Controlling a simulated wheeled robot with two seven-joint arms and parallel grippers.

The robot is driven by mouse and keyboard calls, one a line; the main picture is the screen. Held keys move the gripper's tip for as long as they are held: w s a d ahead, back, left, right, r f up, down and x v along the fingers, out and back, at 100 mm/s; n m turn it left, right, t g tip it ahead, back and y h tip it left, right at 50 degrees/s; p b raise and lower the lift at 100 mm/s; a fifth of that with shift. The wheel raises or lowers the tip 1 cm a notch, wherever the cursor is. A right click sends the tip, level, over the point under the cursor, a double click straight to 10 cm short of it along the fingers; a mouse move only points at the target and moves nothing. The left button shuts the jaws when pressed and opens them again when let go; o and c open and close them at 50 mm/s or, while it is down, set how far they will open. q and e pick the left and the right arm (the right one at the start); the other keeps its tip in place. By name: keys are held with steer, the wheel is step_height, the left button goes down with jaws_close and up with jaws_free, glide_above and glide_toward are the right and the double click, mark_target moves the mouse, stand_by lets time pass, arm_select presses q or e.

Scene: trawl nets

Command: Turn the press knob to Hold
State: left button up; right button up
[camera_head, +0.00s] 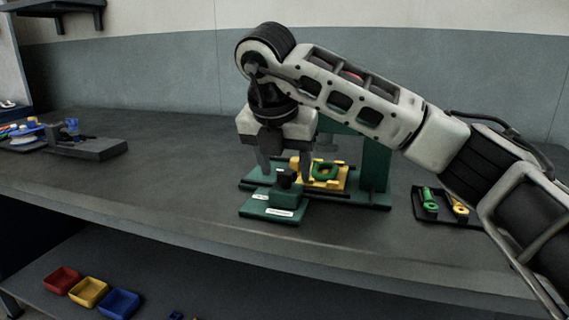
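The press is a green frame (375,165) on a green base, partly hidden behind my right arm. In front of it sits a green control box (262,213) with white labels, too small to read. The dark press knob (287,179) stands on top of the box; which label it points to cannot be told. My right gripper (284,166) points down just above the knob, its fingers spread apart, with nothing seen held between them. Whether a finger touches the knob cannot be told. My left gripper is not in view.
A yellow fixture (335,184) with a green part (323,169) lies on the press base. A dark tray (430,216) with green and yellow tools is at the right. A dark grey device (95,149) stands at the left. Red, yellow and blue bins sit on the lower shelf.

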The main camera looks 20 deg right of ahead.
arm_select(q)
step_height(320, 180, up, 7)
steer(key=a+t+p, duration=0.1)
steer(key=p, duration=0.2)
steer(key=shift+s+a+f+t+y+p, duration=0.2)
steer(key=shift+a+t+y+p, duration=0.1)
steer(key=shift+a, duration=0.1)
arm_select(e)
steer(key=v, duration=1.6)
